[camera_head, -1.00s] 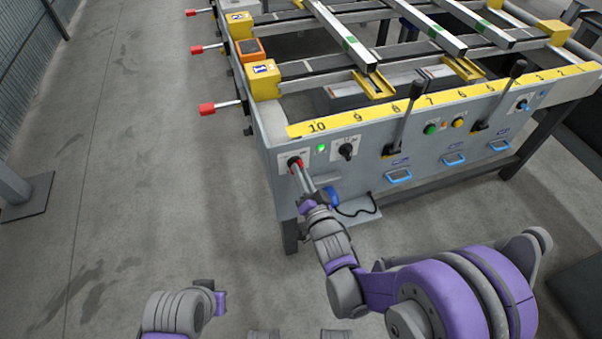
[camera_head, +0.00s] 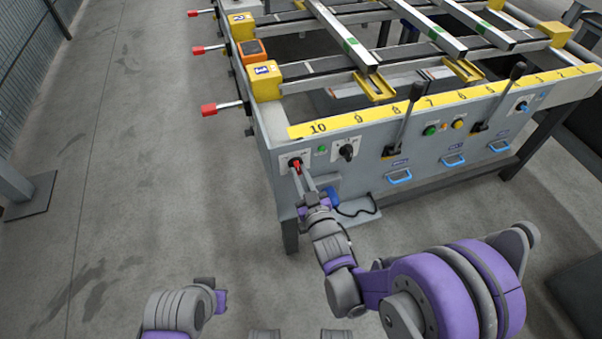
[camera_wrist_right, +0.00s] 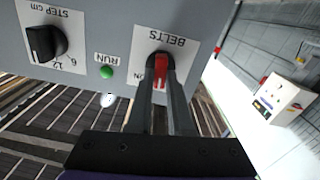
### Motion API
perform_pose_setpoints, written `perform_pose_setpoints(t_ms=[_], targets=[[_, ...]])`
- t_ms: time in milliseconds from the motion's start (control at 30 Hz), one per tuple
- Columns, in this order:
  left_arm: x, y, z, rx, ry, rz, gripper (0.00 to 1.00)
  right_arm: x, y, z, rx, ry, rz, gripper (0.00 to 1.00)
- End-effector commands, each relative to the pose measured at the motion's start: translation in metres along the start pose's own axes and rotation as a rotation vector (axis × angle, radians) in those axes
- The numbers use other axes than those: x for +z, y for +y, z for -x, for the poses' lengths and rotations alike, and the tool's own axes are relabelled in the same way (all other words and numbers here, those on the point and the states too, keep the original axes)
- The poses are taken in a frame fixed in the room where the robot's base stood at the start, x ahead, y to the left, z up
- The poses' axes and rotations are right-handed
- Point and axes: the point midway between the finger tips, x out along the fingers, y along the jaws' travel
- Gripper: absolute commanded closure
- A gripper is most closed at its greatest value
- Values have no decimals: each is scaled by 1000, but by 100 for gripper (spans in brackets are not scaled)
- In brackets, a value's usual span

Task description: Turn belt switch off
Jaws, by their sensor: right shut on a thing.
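The belt switch is a red knob (camera_head: 297,164) on a white plate at the left end of the grey panel. In the right wrist view, the red knob (camera_wrist_right: 161,70) sits on the upside-down "BELTS" plate, and lettering beside it is partly hidden by my fingers. My right gripper (camera_head: 301,172) is shut on the knob; its two fingers (camera_wrist_right: 159,75) lie on either side of it. The green RUN lamp (camera_head: 322,149) beside the switch looks dull; it also shows in the right wrist view (camera_wrist_right: 106,72).
A black STEP knob (camera_head: 346,152) is right of the switch. Black levers (camera_head: 402,125), a green button (camera_head: 430,130) and blue handles (camera_head: 399,176) are further right. Red-tipped rods (camera_head: 209,109) stick out at the table's left side. The floor on the left is clear.

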Motion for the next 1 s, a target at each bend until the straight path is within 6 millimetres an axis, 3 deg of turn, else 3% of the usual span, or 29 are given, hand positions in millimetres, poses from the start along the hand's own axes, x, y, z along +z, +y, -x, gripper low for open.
perform_pose_setpoints(t_ms=[500,1000], targets=[[-3,0,12,0,4,0,100,0,-2,0,0,-1,448,100],[-4,0,17,0,5,0,100,1,-2,0,-1,-2,636,100]])
